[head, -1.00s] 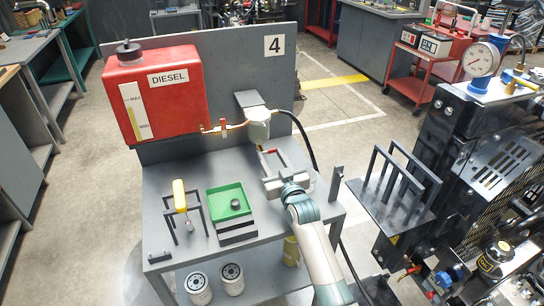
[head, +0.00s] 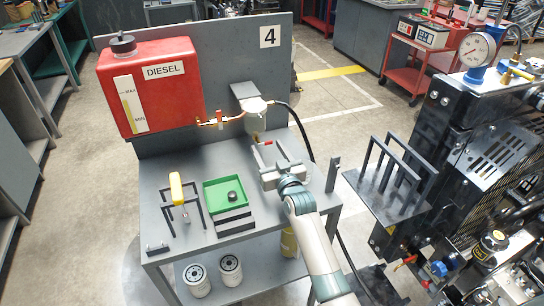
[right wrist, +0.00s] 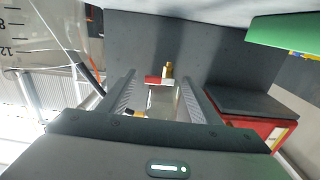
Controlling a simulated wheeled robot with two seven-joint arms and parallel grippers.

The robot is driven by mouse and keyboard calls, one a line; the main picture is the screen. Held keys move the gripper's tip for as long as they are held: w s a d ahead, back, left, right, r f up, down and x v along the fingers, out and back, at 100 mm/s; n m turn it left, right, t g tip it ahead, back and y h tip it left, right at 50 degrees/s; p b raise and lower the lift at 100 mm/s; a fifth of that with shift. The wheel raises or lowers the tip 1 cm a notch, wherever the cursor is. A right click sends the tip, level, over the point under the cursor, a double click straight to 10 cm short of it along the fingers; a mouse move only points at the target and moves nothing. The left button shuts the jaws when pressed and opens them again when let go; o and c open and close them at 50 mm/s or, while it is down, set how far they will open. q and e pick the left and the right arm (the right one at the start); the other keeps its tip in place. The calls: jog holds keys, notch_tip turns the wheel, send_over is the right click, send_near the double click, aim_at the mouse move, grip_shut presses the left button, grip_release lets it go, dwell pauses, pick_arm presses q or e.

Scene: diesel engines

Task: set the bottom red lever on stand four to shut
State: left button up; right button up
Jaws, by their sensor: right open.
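Stand four, a grey bench with a back panel marked 4 (head: 269,37), is in the middle of the head view. The bottom red lever (head: 268,142) shows as a small red piece below the filter head (head: 254,113). My right gripper (head: 272,150) is open just in front of it, at the end of the arm coming from below. In the right wrist view the red lever (right wrist: 152,80) lies beside a brass fitting (right wrist: 168,71), between the open fingers (right wrist: 158,88) and near their tips. I cannot tell whether they touch it. My left gripper is not in view.
A red diesel tank (head: 157,88) is on the back panel, with another red lever (head: 219,118) on its copper line. A green tray (head: 211,202) and a yellow-handled tool (head: 176,188) are on the bench. A black hose (head: 303,135) hangs to the right.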

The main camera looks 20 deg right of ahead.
jog(key=shift+s, duration=0.1)
pick_arm(q)
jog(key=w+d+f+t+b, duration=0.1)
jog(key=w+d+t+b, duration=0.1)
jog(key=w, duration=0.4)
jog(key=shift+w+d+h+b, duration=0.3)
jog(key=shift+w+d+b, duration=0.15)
jog(key=shift+b, duration=0.2)
pick_arm(e)
jog(key=s, duration=1.7)
jog(key=shift+d, duration=0.3)
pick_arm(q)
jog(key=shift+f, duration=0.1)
pick_arm(e)
jog(key=shift+s, duration=0.1)
